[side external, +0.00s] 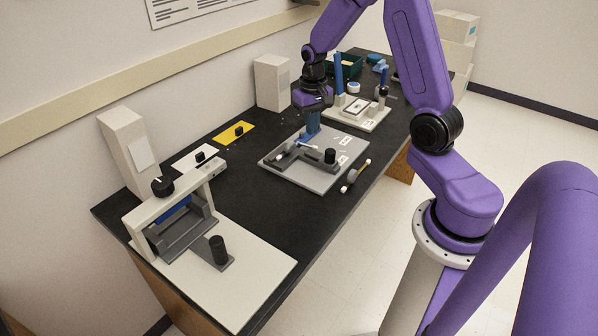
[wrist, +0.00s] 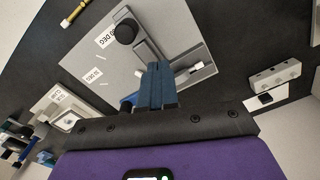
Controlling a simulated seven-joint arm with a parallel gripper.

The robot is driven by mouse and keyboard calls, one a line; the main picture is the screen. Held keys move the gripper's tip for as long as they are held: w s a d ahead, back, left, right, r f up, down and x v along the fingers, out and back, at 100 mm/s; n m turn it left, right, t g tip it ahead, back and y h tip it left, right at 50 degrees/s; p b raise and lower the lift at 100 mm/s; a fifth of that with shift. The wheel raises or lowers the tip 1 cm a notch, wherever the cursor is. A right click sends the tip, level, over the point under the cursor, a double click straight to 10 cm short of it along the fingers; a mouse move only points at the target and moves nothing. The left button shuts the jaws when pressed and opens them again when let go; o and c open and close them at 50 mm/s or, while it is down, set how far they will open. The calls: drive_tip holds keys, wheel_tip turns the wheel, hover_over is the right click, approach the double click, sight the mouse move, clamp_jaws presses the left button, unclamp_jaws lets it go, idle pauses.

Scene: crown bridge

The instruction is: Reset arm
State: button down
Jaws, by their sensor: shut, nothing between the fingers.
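My purple arm reaches over the black table, and my gripper (side external: 312,125) points down above the grey plate fixture (side external: 280,170) in the middle of the table. In the wrist view my blue fingers (wrist: 157,88) are pressed together with nothing between them. The grey plate also shows in the wrist view (wrist: 150,30), with a black knob (wrist: 126,31) and printed angle labels. My fingertips overlap the plate's back part in both views; whether they touch it I cannot tell.
A white press-like fixture (side external: 250,268) stands at the table's near left. A yellow card (side external: 234,133) and white card (side external: 195,158) lie along the wall side. A second fixture (side external: 372,122) and a green bin (side external: 348,64) are farther back. A small rod (side external: 354,177) lies by the front edge.

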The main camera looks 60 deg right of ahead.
drive_tip(key=s+a+r+n, duration=0.3)
drive_tip(key=s+a+n, duration=0.1)
drive_tip(key=a, duration=0.4)
drive_tip(key=s+a+r+n, duration=0.3)
drive_tip(key=s+a+n, duration=0.1)
drive_tip(key=a, duration=0.4)
drive_tip(key=s+a+r+n, duration=0.2)
drive_tip(key=s+n, duration=0.2)
drive_tip(key=s, duration=0.5)
drive_tip(key=s+a+r+n, duration=0.2)
drive_tip(key=s+n, duration=0.3)
drive_tip(key=s, duration=0.4)
drive_tip(key=shift+s, duration=0.15)
